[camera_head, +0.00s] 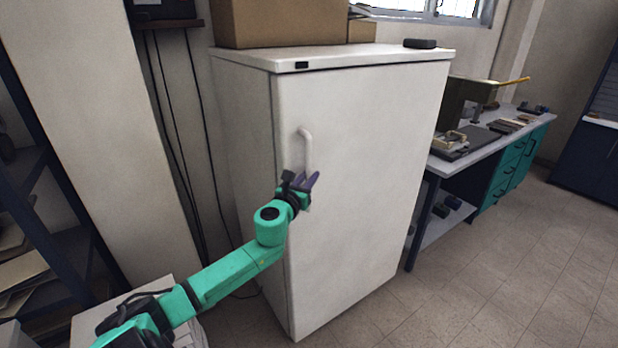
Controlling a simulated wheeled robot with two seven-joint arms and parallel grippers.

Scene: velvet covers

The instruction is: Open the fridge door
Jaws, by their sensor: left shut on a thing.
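The white fridge (370,180) stands upright in the middle of the head view. Its door faces front right and looks shut against the body. A white vertical handle (306,145) is on the door's left side. My left gripper (309,181), with purple fingers on a green arm, is at the lower part of the handle and shut on it. The fingers and wrist hide the handle's lower end. My right gripper is not in view.
Cardboard boxes (280,22) and a small dark object (420,43) sit on the fridge top. A workbench (480,150) with tools stands to the right. Dark shelving (50,220) is at the left. The floor (470,280) in front of the door is clear.

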